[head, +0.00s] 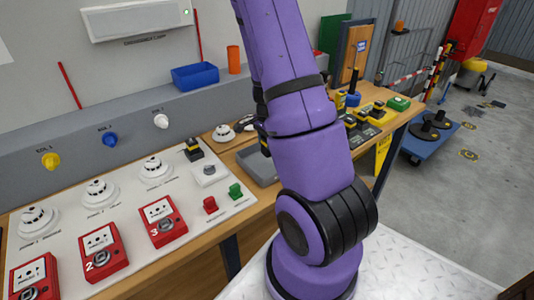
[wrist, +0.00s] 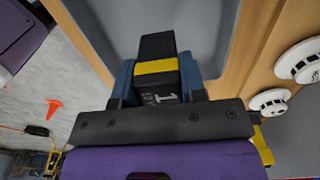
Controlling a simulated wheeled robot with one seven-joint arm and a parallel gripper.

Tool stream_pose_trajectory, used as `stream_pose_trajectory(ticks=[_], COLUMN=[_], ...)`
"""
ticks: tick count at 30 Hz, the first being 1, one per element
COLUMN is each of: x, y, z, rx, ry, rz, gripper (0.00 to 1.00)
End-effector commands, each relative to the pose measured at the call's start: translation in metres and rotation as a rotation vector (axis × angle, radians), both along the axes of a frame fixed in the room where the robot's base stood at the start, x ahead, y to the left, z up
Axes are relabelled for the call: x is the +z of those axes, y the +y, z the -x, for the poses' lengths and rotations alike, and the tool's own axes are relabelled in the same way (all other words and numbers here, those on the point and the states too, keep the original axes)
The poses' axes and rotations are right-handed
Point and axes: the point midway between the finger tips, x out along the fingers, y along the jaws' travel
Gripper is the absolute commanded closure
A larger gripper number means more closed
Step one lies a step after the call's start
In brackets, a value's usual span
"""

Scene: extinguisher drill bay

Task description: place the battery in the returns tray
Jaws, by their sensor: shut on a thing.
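The battery (wrist: 157,88) is a black block with a yellow band and a white 1 on its side. In the wrist view my gripper (wrist: 158,72) is shut on it, with a blue finger on either side. The grey returns tray (wrist: 208,30) shows behind and around the battery's far end. I cannot tell whether the battery touches its floor. In the head view the tray (head: 259,169) lies on the wooden bench, partly hidden by my purple arm. My gripper and the held battery are mostly hidden behind the arm there.
Another black and yellow block (head: 193,149) stands on the white panel left of the tray. White detectors (head: 155,170) and red call points (head: 162,220) fill that panel. Several black and yellow items (head: 362,125) stand on the bench right of my arm. A blue bin (head: 195,76) sits behind.

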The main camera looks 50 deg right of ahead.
Motion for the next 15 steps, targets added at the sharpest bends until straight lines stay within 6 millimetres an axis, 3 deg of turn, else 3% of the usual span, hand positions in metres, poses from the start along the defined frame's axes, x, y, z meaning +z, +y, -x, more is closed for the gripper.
stream_pose_trajectory(ticks=[10, 15], x=[-0.037, -0.045], y=[0.0, 0.0], z=[0.0, -0.001], rx=[0.001, 0.003], ry=[0.001, -0.001], rz=[-0.001, 0.0], gripper=[0.95, 0.95])
